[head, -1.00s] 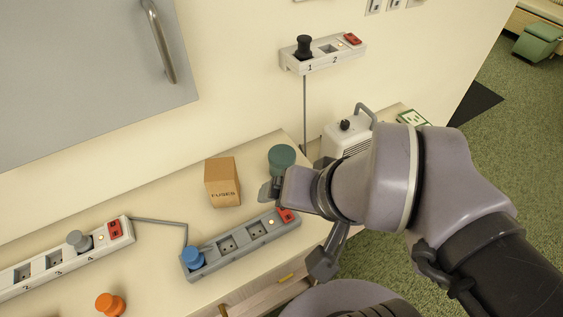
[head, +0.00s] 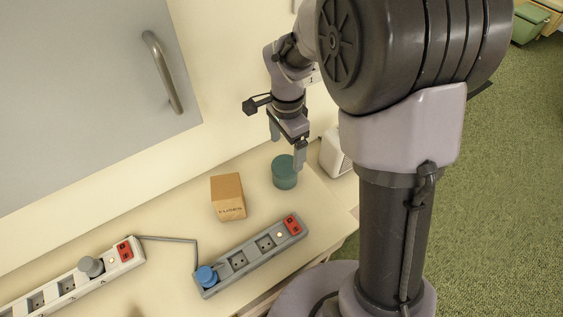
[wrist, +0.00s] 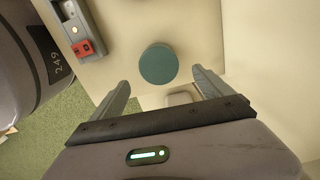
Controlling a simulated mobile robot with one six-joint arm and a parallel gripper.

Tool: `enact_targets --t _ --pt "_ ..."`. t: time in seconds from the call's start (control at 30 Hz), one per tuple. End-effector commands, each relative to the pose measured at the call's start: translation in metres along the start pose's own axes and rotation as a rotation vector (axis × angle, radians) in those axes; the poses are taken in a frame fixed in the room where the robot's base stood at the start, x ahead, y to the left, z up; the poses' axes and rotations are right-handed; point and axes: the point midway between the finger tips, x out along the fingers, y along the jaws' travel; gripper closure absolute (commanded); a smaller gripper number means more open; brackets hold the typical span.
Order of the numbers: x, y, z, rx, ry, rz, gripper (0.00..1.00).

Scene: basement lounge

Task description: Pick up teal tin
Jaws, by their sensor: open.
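The teal tin (head: 284,172) is a short round tin standing on the cream worktop, to the right of a cardboard box. In the wrist view the tin (wrist: 158,64) shows from above as a teal disc, beyond and between my two fingers. My gripper (head: 287,146) is above the tin in the head view, pointing down. Its fingers are spread with nothing between them. The gripper (wrist: 160,92) is also open in the wrist view. The right finger overlaps the tin's upper edge in the head view; I cannot tell the exact height gap.
The fuses box (head: 228,196) stands left of the tin. A grey power strip (head: 252,254) with a blue plug (head: 206,277) lies in front. A white strip (head: 70,285) is further left. A white appliance (head: 334,155) stands right of the tin, near the wall.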

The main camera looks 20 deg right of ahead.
Motion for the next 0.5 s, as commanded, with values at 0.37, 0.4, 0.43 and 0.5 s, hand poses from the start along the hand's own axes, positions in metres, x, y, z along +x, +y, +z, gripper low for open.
enact_targets --t 0.37,0.4,0.43,0.5 --pt "0.06 0.001 0.002 -0.002 0.0 0.0 0.1" --pt "0.069 0.002 0.003 -0.003 0.0 0.0 0.1" --pt "0.076 0.002 0.004 -0.003 0.0 0.001 0.1" --pt "0.09 0.002 0.004 -0.004 0.0 0.001 0.1"
